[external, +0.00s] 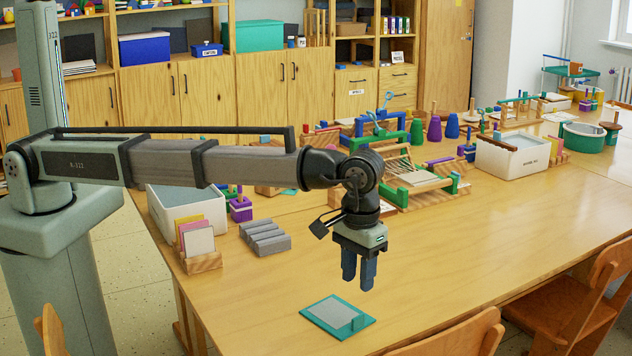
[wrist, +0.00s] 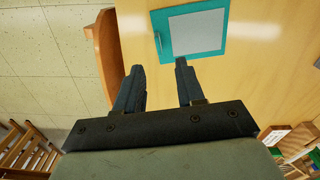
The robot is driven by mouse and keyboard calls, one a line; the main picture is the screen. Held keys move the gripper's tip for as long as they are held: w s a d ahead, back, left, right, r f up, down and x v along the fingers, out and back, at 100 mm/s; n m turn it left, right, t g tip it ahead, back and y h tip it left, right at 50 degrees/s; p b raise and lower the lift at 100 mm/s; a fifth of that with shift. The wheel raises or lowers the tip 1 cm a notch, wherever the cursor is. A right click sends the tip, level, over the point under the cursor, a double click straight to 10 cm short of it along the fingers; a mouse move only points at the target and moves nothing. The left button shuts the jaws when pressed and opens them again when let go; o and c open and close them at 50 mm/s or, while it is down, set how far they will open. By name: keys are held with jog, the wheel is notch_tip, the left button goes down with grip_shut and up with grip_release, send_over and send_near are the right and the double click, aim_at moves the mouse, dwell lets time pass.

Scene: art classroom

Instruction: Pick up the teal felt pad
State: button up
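The teal felt pad (external: 332,312) lies flat on the wooden table near its front edge. It is a teal square with a light grey panel and a small raised teal tab at one side. It also shows at the top of the wrist view (wrist: 195,33), beyond my fingertips and more toward the right one. My gripper (external: 358,284) points down above the table, apart from the pad. In the wrist view my gripper (wrist: 160,65) has its two dark fingers spread, with nothing between them.
Grey ridged blocks (external: 265,237), a card holder (external: 200,250) and a white bin (external: 190,210) stand at the left. A wooden rack (external: 420,180) stands behind my gripper. Chairs (external: 455,338) line the front edge. The table right of the pad is clear.

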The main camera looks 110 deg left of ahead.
aim_at(357, 316)
jog(key=shift+w+d+f, duration=0.1)
jog(key=shift+d+f, duration=0.05)
jog(key=shift+f, duration=4.9)
jog(key=shift+c, duration=0.3)
grip_shut()
